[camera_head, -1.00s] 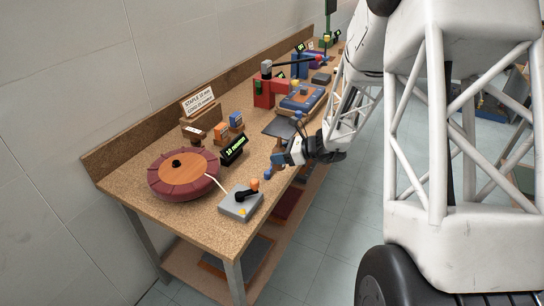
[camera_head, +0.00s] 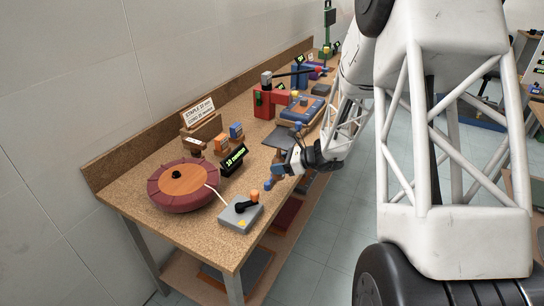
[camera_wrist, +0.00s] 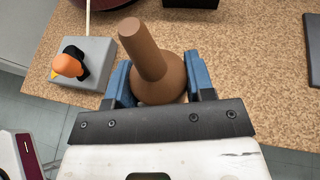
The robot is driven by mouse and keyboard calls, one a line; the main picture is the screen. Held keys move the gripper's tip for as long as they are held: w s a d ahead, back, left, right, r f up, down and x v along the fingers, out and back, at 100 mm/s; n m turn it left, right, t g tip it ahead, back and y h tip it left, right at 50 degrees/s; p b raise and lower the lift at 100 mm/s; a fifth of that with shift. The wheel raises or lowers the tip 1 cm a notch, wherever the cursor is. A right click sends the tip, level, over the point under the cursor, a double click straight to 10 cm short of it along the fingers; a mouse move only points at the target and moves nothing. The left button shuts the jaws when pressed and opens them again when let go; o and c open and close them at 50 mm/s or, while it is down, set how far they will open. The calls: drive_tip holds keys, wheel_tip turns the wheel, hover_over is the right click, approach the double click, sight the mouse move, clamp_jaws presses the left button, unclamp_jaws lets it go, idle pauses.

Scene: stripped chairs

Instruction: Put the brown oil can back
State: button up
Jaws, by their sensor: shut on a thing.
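In the head view my gripper (camera_head: 280,172) is over the front edge of the workbench (camera_head: 168,228), right of the grey joystick box. The can is too small to make out there. Its underside is hidden, so I cannot tell whether it touches the bench.
The grey box (camera_head: 232,218) with a black, orange-tipped lever stands close by, left of the can in the wrist view.

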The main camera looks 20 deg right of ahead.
drive_tip(key=w, duration=0.4)
drive_tip(key=w+d, duration=0.1)
drive_tip(key=w, duration=0.3)
drive_tip(key=w+f, duration=0.1)
drive_tip(key=w, duration=0.3)
drive_tip(key=shift+w+d, duration=0.1)
drive_tip(key=shift+d, duration=0.1)
drive_tip(key=shift+f, duration=0.15)
drive_tip(key=shift+f, duration=1.65)
drive_tip(key=shift+f, duration=0.15)
drive_tip(key=o, duration=1.1)
drive_tip(key=v, duration=1.2)
drive_tip(key=shift+r, duration=0.2)
